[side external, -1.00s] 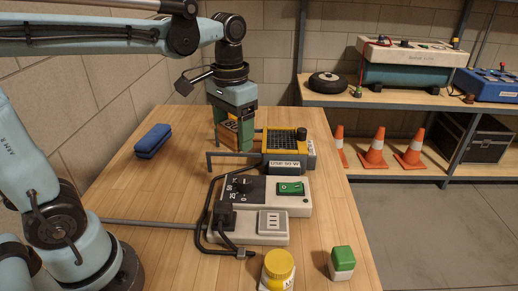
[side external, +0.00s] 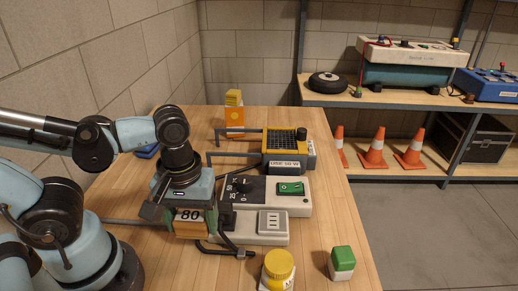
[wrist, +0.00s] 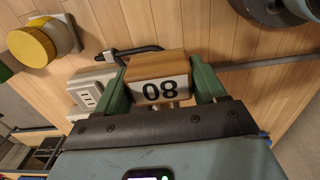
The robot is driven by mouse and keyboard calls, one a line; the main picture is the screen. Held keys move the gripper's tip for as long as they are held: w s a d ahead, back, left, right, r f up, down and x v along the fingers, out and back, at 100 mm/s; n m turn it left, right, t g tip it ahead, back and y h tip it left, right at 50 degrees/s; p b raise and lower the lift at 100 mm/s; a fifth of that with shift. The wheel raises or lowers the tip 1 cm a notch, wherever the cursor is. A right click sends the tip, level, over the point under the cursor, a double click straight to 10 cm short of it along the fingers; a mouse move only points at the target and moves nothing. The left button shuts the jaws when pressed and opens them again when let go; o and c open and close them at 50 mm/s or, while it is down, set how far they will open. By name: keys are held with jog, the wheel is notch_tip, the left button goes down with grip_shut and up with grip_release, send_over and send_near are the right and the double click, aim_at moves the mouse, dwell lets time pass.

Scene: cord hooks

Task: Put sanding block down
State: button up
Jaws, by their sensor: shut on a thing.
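A grey switch box (side external: 298,209) with a plugged cord stands right of my gripper. A yellow-capped bottle (side external: 279,267) and green-topped block (side external: 342,262) are in front. An orange item (side external: 234,120) stands at the back. A blue block (side external: 147,153) is mostly hidden behind my arm.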

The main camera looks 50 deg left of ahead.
aim_at(190, 215)
jog(key=shift+f, duration=3.65)
jog(key=o, duration=1.1)
jog(key=shift+f, duration=0.1)
jog(key=shift+r, duration=6.05)
jog(key=w+a+r+m+t, duration=0.1)
jog(key=w+a+m+t, duration=0.4)
jog(key=w+m+t, duration=0.2)
jog(key=w+m, duration=0.2)
jog(key=w, duration=0.1)
jog(key=shift+w+a+r, duration=0.25)
jog(key=shift+w+a, duration=0.05)
jog(key=shift+a, duration=0.05)
